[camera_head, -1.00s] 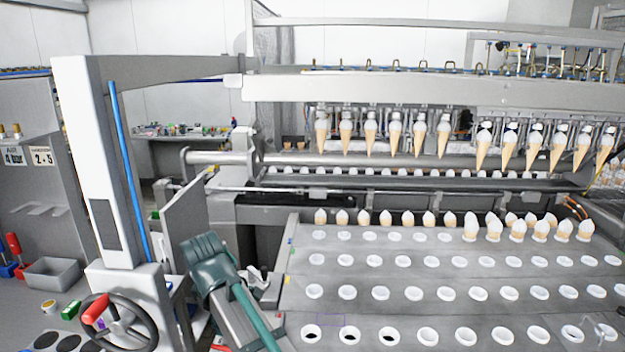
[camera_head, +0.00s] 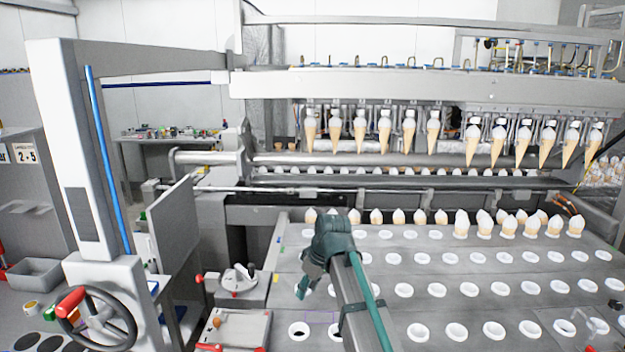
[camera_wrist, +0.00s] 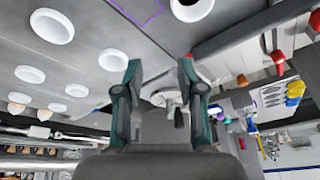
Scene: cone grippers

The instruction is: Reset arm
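My gripper (camera_head: 303,284) hangs at the end of my dark green and grey arm over the left edge of the perforated conveyor plate (camera_head: 440,272). In the wrist view my gripper (camera_wrist: 157,75) has two green and black fingers spread apart with nothing between them. Behind the gap, a grey and white device (camera_wrist: 168,97) is visible farther off. Several white-rimmed holes line the plate; my arm hides a few of them in the head view.
Cones (camera_head: 500,222) stand in the plate's far row. More cones hang from the gripper bar (camera_head: 420,88) above. A white column with a handwheel (camera_head: 95,318) stands at left.

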